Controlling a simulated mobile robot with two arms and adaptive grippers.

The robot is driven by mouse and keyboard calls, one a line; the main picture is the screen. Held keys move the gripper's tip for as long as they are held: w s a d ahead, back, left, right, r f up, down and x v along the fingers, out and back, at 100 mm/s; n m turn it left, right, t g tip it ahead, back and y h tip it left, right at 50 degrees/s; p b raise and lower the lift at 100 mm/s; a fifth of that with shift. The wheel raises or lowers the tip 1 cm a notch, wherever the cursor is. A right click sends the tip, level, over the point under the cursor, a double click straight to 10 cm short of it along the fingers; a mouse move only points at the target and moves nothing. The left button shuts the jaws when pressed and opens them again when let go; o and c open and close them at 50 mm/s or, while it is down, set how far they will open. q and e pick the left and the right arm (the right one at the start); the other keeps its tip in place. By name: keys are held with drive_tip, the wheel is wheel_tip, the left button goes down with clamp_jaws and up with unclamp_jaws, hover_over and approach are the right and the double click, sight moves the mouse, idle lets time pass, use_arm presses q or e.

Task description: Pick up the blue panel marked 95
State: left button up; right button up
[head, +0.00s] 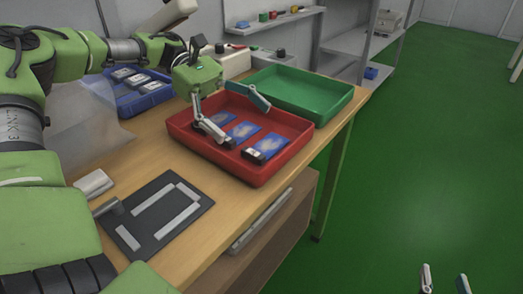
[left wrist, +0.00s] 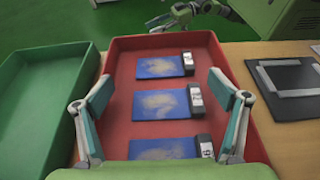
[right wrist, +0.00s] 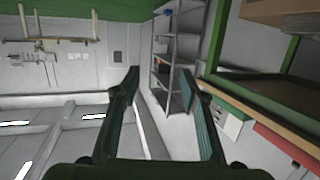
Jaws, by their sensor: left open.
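Three blue panels lie in a row in the red tray (head: 262,177): the left (head: 220,119), middle (head: 243,131) and right (head: 270,143) ones. The left wrist view shows them as far (left wrist: 160,67), middle (left wrist: 160,104) and near (left wrist: 160,149). Each has a dark end block with a white label; I cannot read which is marked 95. My left gripper (head: 246,122) is open and empty above the tray, its fingers (left wrist: 160,83) spread on either side of the panels. A finger partly hides the left panel in the head view. My right gripper (head: 445,273) is open and empty, away from the table.
An empty green tray (head: 335,103) stands behind the red one. A blue bin (head: 150,98) with dark items is at the back left. A dark board with light strips (head: 150,238) lies in front. Grey shelving (head: 355,42) stands beyond the table. Green floor is clear at right.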

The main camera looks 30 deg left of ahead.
sight(260, 144)
use_arm(q)
drive_tip(key=x, duration=0.5)
drive_tip(key=shift+s+r, duration=0.1)
drive_tip(key=shift+s, duration=0.3)
drive_tip(key=shift+d, duration=0.3)
use_arm(e)
drive_tip(key=shift+w+a+r+t, duration=0.2)
drive_tip(key=shift+r+t, duration=0.15)
drive_tip(key=shift+r, duration=0.3)
drive_tip(key=shift+w+a+r+t, duration=0.15)
drive_tip(key=shift+r+t, duration=0.2)
drive_tip(key=shift+r, duration=0.25)
use_arm(q)
drive_tip(key=c, duration=1.1)
